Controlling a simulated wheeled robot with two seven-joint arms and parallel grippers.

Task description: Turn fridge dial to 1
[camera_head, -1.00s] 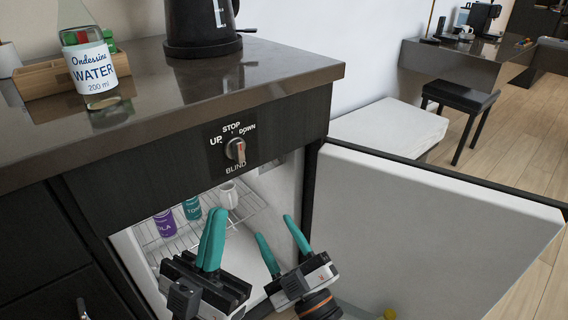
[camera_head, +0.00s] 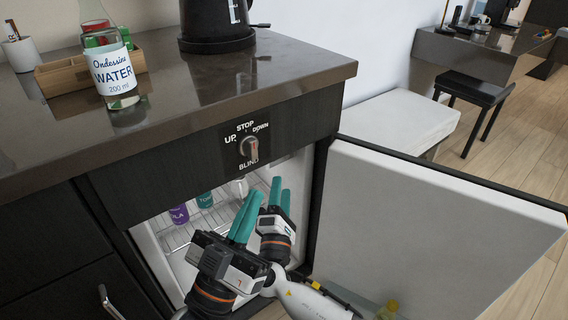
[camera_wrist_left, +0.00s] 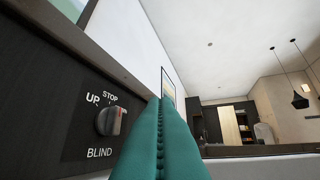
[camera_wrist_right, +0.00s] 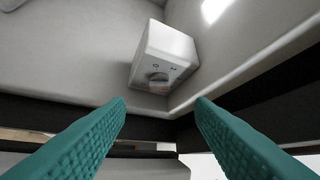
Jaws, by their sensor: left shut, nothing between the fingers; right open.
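The fridge dial (camera_wrist_right: 158,78) is a small grey knob on a white box (camera_wrist_right: 165,48) high in a corner of the fridge interior, seen in the right wrist view. Its marks are too small to read. My right gripper (camera_wrist_right: 160,101) is open and empty, its teal fingers on either side below the dial, apart from it. In the head view my right gripper (camera_head: 280,195) is at the fridge opening, its fingers nearly overlapping. My left gripper (camera_head: 248,210) is shut and empty in front of it. The left wrist view shows its closed fingers (camera_wrist_left: 162,125). The head view does not show the fridge dial.
A separate blind dial (camera_head: 249,147) sits on the cabinet front above the opening, close to my left fingers. The fridge door (camera_head: 420,225) stands open at right. A wire shelf (camera_head: 190,228) holds cans and a white cup. A water bottle (camera_head: 112,75) stands on the counter.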

